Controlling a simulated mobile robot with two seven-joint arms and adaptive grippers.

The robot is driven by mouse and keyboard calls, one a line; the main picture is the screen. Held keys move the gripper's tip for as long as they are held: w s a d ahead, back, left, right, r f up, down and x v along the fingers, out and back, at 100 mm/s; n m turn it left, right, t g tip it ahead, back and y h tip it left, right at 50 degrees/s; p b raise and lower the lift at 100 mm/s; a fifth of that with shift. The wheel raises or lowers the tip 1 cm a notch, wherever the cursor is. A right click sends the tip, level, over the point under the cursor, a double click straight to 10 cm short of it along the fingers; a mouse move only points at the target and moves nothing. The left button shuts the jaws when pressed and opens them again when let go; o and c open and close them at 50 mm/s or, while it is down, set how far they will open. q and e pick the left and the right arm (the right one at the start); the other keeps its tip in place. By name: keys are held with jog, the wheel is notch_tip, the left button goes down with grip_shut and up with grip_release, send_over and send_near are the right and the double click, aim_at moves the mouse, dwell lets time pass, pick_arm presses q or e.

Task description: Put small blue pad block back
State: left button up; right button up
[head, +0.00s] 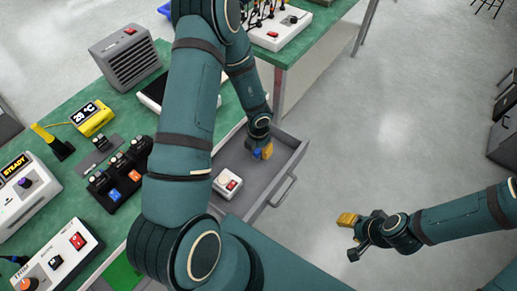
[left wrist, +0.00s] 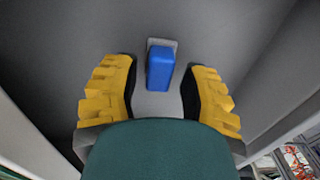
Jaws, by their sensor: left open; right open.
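The small blue pad block (left wrist: 160,68) stands on a light grey patch on the drawer floor in the left wrist view. It lies between and slightly beyond the two open yellow fingers of my left gripper (left wrist: 158,95), with a gap on each side. My right gripper (head: 350,236) is open and empty over the floor, right of the drawer.
A white box with a red switch (head: 227,184) sits in the drawer's near part. The green bench (head: 62,172) carries a yellow temperature meter (head: 92,118), a black module with orange and blue buttons (head: 121,177), and a grey vented box (head: 127,55).

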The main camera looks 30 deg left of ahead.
aim_at(283, 174)
pick_arm(q)
notch_tip(283, 174, up, 11)
jog(key=p, duration=0.4)
jog(key=s+d+f+m, duration=0.1)
jog(key=d+m, duration=0.3)
jog(key=m, duration=0.5)
jog(key=s+d+f+m+t+h, duration=0.1)
jog(key=s+d+m, duration=0.2)
jog(key=m, duration=0.6)
jog(key=s+d+f+m+t, duration=0.1)
jog(key=s+d+m, duration=0.1)
jog(key=d+m, duration=0.3)
jog(key=shift+d+f+m+h, duration=0.2)
jog(key=shift+m, duration=0.75)
jog(key=shift+d+f+m+h, duration=0.15)
jog(key=shift+m+h, duration=0.05)
jog(key=shift+m, duration=0.75)
jog(key=s+d+m+h, duration=0.2)
jog(key=s+d+m, duration=0.2)
jog(key=m, duration=0.2)
jog(key=shift+d+r+m, duration=0.15)
jog(key=shift+d+m, duration=0.25)
